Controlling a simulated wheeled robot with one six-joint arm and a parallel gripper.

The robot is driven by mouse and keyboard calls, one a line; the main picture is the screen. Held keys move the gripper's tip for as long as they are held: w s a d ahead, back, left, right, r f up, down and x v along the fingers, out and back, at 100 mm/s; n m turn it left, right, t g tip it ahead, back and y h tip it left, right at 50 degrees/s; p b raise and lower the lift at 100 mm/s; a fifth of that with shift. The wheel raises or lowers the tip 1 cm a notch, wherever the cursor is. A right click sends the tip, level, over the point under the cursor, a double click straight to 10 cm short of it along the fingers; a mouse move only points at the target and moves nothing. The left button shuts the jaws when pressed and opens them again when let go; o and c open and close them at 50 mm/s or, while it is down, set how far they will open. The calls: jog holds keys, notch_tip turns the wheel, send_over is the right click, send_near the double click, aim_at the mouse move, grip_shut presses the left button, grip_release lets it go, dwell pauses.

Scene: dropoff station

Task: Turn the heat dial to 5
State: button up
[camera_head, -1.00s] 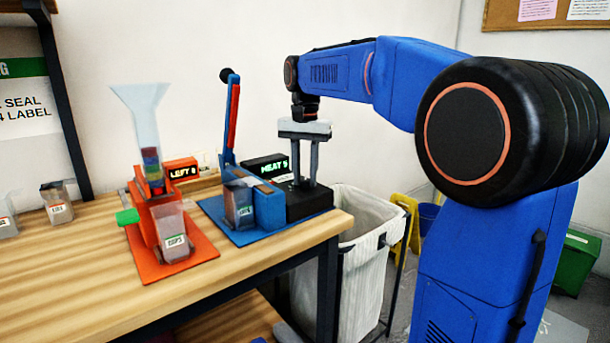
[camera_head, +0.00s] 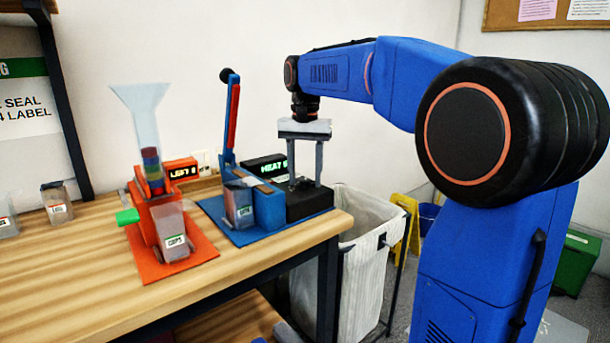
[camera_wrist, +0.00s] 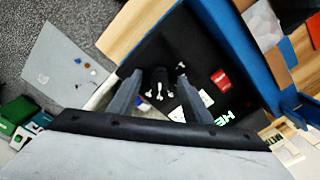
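The heat dial (camera_head: 301,183) is a small dark knob on top of the black box (camera_head: 309,203) at the right end of the blue sealing station. In the wrist view the dial (camera_wrist: 157,80) is black with white marks near it. My gripper (camera_head: 305,184) points straight down over it with its fingers apart, one on each side. A gap shows between dial and fingers in the wrist view. The heat display (camera_head: 266,167) shows green "HEAT"; its digit is hidden behind a finger. In the wrist view only part of the lettering (camera_wrist: 230,114) shows.
The blue station has an upright lever (camera_head: 232,120) left of my gripper. An orange station (camera_head: 160,225) with a clear funnel and a "LEFT" display (camera_head: 180,170) stands further left. A white-lined bin (camera_head: 362,250) is beyond the table's right edge.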

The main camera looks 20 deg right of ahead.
aim_at(305, 180)
jog(key=shift+r, duration=0.1)
notch_tip(305, 180, up, 17)
dwell(0.6)
dwell(0.4)
